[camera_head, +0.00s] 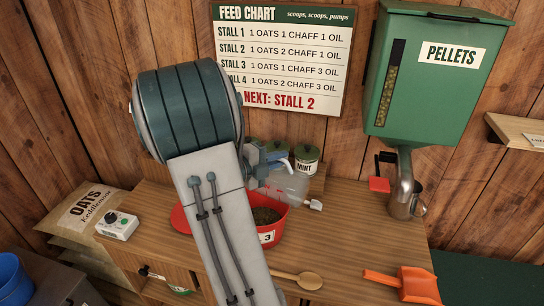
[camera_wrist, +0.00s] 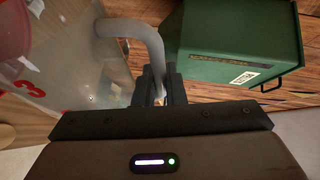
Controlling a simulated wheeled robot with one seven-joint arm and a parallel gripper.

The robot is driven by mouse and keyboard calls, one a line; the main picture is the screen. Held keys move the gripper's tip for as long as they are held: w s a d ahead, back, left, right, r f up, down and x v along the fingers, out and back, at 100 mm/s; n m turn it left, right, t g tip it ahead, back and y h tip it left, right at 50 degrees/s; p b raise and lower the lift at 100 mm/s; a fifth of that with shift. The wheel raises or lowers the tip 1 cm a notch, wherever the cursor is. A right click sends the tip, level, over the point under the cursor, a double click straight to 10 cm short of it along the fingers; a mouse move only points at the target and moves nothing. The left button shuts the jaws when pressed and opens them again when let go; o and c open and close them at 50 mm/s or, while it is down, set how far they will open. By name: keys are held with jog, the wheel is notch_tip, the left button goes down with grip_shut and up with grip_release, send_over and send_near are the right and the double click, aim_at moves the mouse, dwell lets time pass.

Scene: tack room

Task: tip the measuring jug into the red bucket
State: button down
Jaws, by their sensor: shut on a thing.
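The clear measuring jug (camera_head: 292,184) is just beyond my gripper (camera_head: 262,172), above the right side of the red bucket (camera_head: 268,234). The bucket stands on the wooden bench and carries a white label with a 3. Brown feed shows inside it; my arm hides much of its left side. In the wrist view my gripper (camera_wrist: 160,88) is shut on the jug's grey handle (camera_wrist: 135,28). The jug's clear wall (camera_wrist: 85,75) with red marks fills the left of that view. The jug looks tilted, but its exact angle and contents are unclear.
Green tins (camera_head: 306,158) stand behind the jug. A wooden spoon (camera_head: 300,279) and orange scoop (camera_head: 405,284) lie in front.

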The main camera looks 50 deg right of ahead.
aim_at(295, 175)
jog(key=shift+s+d+r+m+t+y, duration=0.1)
jog(key=shift+s+r+m+t+y, duration=0.2)
jog(key=shift+s, duration=0.35)
jog(key=shift+s+d+r+m+t, duration=0.1)
jog(key=shift+s+m, duration=0.3)
jog(key=shift+s, duration=0.2)
jog(key=s, duration=0.1)
jog(key=f+m+b, duration=0.1)
jog(key=s+m+t+y+b, duration=0.1)
jog(key=shift+s+d+f, duration=0.25)
jog(key=shift+s+f, duration=0.1)
jog(key=s+f+m+t+y+b, duration=0.1)
jog(key=s+f+m+t+b, duration=0.4)
jog(key=b, duration=1.5)
notch_tip(295, 175, down, 2)
jog(key=m+t, duration=0.2)
jog(key=m, duration=0.2)
jog(key=shift+d+y, duration=0.3)
jog(key=shift+d, duration=0.1)
jog(key=shift+r, duration=0.1)
